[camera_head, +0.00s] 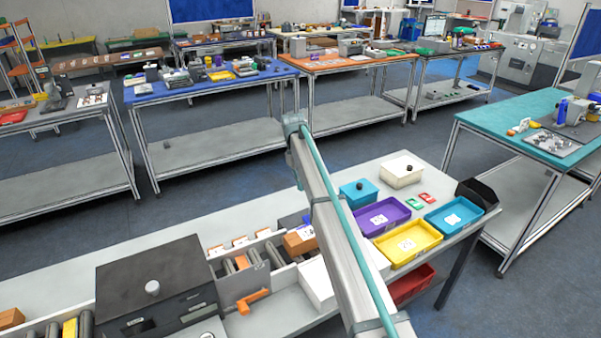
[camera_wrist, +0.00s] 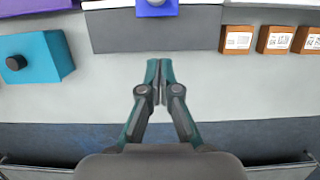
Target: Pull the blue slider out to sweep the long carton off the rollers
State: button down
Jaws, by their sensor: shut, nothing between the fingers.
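The blue slider (camera_wrist: 155,8) shows at the top edge of the wrist view, with a pale round knob on it; most of it is cut off. A grey wall (camera_wrist: 110,28) runs below and beside it. My gripper (camera_wrist: 159,75) is shut and empty over the pale table, apart from the slider. A brown carton (camera_head: 297,242), perhaps the long one, sits by the right end of the rollers (camera_head: 243,263), partly hidden by my arm.
A teal box with a black knob (camera_wrist: 38,58) stands left in the wrist view; several small brown cartons (camera_wrist: 237,40) stand right. In the head view, purple (camera_head: 380,217) and yellow (camera_head: 414,244) trays lie right of my arm, and a dark machine (camera_head: 150,275) stands left.

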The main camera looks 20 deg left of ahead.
jog(key=p+x, duration=0.1)
jog(key=x, duration=0.2)
jog(key=shift+d+f, duration=0.1)
jog(key=shift+d, duration=0.05)
jog(key=s+d+p, duration=0.2)
jog(key=d, duration=0.1)
jog(key=shift+s+f, duration=0.2)
jog(key=shift+f, duration=0.25)
jog(key=shift+s+d, duration=0.1)
jog(key=s+d, duration=0.2)
jog(key=s+d+b, duration=0.1)
jog(key=s+d, duration=0.1)
jog(key=d, duration=0.1)
jog(key=shift+s+d, duration=0.15)
jog(key=shift+s, duration=0.05)
jog(key=shift+w, duration=0.2)
